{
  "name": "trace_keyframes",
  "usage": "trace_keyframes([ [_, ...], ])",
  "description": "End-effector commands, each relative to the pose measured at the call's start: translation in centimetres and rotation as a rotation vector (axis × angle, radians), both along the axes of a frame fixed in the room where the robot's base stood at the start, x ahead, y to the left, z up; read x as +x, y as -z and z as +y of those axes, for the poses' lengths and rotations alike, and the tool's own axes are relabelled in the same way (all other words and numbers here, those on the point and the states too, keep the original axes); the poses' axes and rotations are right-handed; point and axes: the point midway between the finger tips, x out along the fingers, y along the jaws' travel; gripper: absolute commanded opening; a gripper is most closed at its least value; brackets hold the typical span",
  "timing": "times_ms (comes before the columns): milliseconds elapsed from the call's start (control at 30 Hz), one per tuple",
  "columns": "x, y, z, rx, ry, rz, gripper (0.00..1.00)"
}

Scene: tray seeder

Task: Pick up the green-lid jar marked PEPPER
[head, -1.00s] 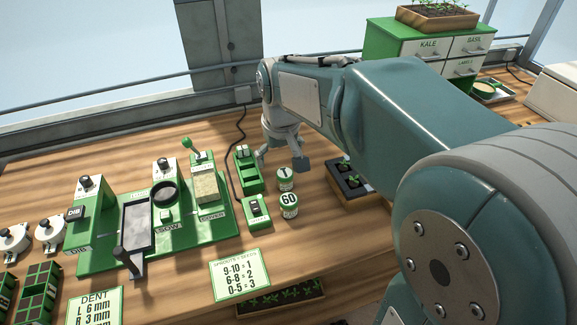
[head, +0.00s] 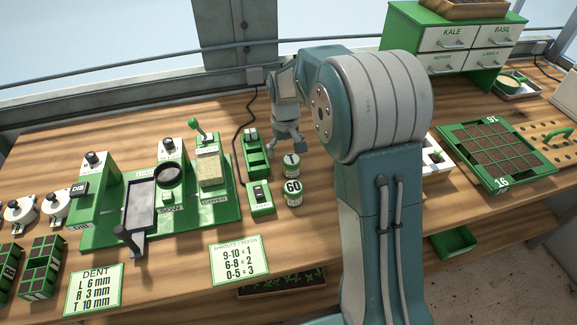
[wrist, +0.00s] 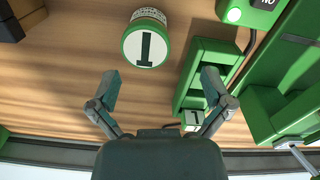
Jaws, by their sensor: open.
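Two small jars with green rims and white tops stand on the bench in the head view. One is marked 1 (head: 292,164) and the other, in front of it, is marked 60 (head: 293,193). I cannot read PEPPER on either. My gripper (head: 287,138) is above the bench, just behind the jar marked 1. In the wrist view, my gripper (wrist: 161,77) is open and empty, its fingers spread apart. The top of the jar marked 1 (wrist: 146,43) lies just beyond the fingertips, nearer the left finger and apart from both.
A green holder (head: 257,158) and a switch box (head: 260,198) stand left of the jars. The green seeder station (head: 110,222) fills the bench further left. A large celled tray (head: 498,157) and a drawer cabinet (head: 455,37) are at right. Bare wood lies right of the jars.

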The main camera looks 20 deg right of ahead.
Motion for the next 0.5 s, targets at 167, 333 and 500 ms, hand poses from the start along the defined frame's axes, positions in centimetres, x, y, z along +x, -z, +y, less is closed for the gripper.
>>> trace_keyframes([
  [167,-0.3,1.9,-0.6,0.001,0.004,0.004,1.00],
  [333,-0.5,4.5,-0.6,-0.002,0.002,0.004,1.00],
  [500,-0.5,5.4,-0.6,-0.002,0.001,0.001,1.00],
])
